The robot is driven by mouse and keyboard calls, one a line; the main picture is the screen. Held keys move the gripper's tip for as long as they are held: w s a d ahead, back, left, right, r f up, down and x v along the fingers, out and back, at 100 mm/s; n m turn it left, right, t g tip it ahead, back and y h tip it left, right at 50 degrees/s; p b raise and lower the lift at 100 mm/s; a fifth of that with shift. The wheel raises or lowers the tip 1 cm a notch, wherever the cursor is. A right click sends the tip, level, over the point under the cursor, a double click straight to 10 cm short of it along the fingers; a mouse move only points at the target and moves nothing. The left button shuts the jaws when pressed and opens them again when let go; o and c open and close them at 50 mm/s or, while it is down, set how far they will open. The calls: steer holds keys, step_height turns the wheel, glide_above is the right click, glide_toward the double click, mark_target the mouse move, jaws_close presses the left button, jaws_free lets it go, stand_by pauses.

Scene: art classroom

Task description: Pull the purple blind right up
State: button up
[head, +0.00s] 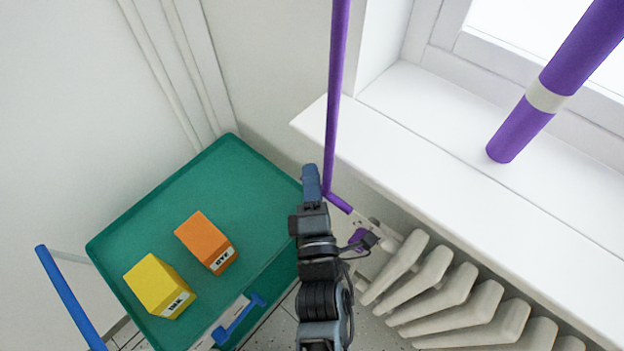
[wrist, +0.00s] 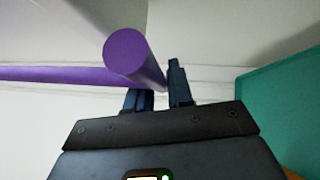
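The purple crank rod (head: 336,90) hangs from the top of the head view. At its lower end a short purple handle (head: 339,203) bends off to the right. In the wrist view the handle's round end (wrist: 125,50) faces me, and the rod (wrist: 50,75) runs off to the left. My gripper (head: 311,180) is just left of the rod's lower end. In the wrist view its fingers (wrist: 160,95) stand apart, with the handle's far part near the gap; I cannot tell whether they touch it. A purple tube with a white band (head: 545,97), perhaps the blind, slants before the window.
A white window sill (head: 480,175) runs along the right, above a ribbed radiator (head: 465,310). A green box-like cabinet (head: 215,165) at left bears an orange box (head: 205,240) and a yellow box (head: 158,285). A blue bar (head: 68,295) is at lower left.

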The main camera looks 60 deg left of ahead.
steer(key=o, duration=0.3)
steer(key=shift+o, duration=0.2)
steer(key=v, duration=0.7)
steer(key=shift+s+d, duration=0.2)
steer(key=shift+d, duration=0.15)
steer(key=shift+f, duration=0.15)
steer(key=shift+c, duration=0.5)
